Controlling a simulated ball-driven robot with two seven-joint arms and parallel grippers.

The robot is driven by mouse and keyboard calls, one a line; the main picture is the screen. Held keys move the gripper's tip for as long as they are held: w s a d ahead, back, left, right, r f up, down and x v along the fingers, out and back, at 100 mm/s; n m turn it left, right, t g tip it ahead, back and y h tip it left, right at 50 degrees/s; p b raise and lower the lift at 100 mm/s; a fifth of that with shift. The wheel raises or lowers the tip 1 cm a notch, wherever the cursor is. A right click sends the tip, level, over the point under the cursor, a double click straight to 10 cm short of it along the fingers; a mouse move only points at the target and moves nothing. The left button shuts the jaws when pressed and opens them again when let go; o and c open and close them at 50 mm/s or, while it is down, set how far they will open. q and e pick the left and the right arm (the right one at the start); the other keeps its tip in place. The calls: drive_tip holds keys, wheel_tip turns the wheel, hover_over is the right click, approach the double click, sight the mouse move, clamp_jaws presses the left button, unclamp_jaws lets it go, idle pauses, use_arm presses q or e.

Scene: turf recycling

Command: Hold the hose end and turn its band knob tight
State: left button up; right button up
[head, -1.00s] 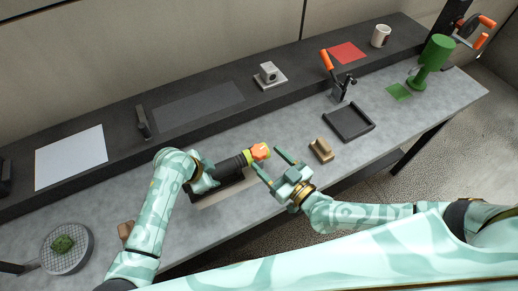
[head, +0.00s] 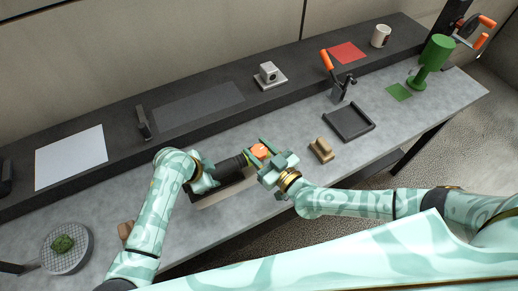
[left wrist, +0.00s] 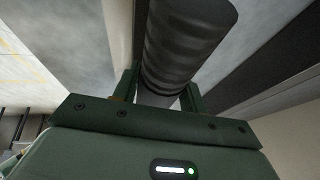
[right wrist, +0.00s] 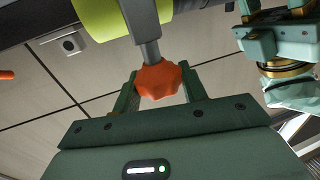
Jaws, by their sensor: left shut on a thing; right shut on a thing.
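The black ribbed hose (left wrist: 185,45) runs between the fingers of my left gripper (left wrist: 160,88), which is shut on it. In the head view the hose (head: 232,165) lies over the bench, and my left gripper (head: 212,178) is partly hidden by its arm. A yellow-green band (right wrist: 110,14) sits around the hose end. An orange lobed knob (right wrist: 158,79) on a grey stem stands out from the band. My right gripper (right wrist: 160,92) is shut on the knob, one finger on each side. In the head view the knob (head: 259,151) shows between the fingers of my right gripper (head: 261,160).
A tan wooden block (head: 322,151) and a black tray (head: 349,122) lie right of my right gripper. A toggle clamp (head: 341,90) stands behind the tray. A round grid dish (head: 68,262) with a green clump is at the lower left. A raised dark ledge runs along the back.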

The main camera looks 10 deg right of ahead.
drive_tip(key=shift+a, duration=0.1)
drive_tip(key=m+t+h, duration=0.1)
drive_tip(key=m+h, duration=0.1)
drive_tip(key=h, duration=0.1)
drive_tip(key=shift+m+h, duration=1.35)
drive_tip(key=shift+h, duration=0.7)
drive_tip(key=shift+m+h, duration=1.35)
drive_tip(key=shift+h, duration=0.7)
drive_tip(key=o, duration=1)
drive_tip(key=shift+s, duration=0.1)
drive_tip(key=s, duration=0.4)
drive_tip(key=s+a, duration=0.1)
drive_tip(key=s, duration=0.2)
drive_tip(key=s+a, duration=0.1)
drive_tip(key=s, duration=0.3)
drive_tip(key=shift+s+a, duration=0.15)
drive_tip(key=shift+s, duration=0.15)
